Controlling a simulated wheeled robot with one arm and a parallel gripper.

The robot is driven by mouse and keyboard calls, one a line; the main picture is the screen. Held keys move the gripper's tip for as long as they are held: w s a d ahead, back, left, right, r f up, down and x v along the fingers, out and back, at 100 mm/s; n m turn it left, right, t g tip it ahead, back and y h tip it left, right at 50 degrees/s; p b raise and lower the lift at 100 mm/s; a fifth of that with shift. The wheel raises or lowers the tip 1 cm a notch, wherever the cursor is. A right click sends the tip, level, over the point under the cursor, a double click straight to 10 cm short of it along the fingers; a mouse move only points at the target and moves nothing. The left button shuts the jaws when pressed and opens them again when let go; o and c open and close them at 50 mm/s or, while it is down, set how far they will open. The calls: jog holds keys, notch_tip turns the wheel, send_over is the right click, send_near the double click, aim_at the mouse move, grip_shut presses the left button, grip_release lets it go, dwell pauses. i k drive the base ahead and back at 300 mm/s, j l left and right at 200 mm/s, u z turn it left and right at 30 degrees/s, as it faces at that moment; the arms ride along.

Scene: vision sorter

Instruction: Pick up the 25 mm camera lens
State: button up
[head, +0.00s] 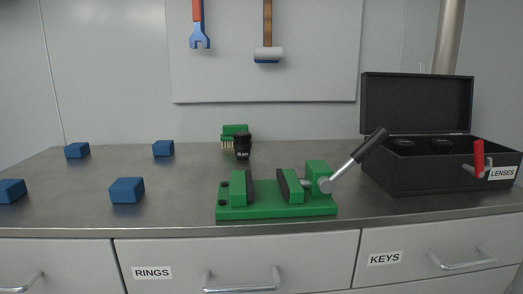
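A small black lens (243,147) stands upright on the metal worktop, near the middle of the head view. It has light lettering on its side, too small to read with certainty. It stands just in front of and to the right of a green brush (233,132). An open black case (412,180) labelled LENSES stands at the right, with black round lens-like shapes (441,146) inside. Their sizes cannot be read. My gripper is not in view.
A green vise (270,212) with a raised handle stands at the worktop's front edge, in front of the lens. Several blue blocks (127,190) lie at the left. A wrench (199,30) and a mallet (268,53) hang on the back wall. Drawers (237,264) are below.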

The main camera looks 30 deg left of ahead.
aim_at(242, 143)
jog(key=u, duration=1.4)
jog(key=k+u, duration=0.2)
jog(key=u, duration=0.25)
jog(key=k+j+u, duration=0.15)
jog(key=u, duration=0.25)
jog(key=k+j+u, duration=0.2)
jog(key=u, duration=0.25)
jog(key=k, duration=0.05)
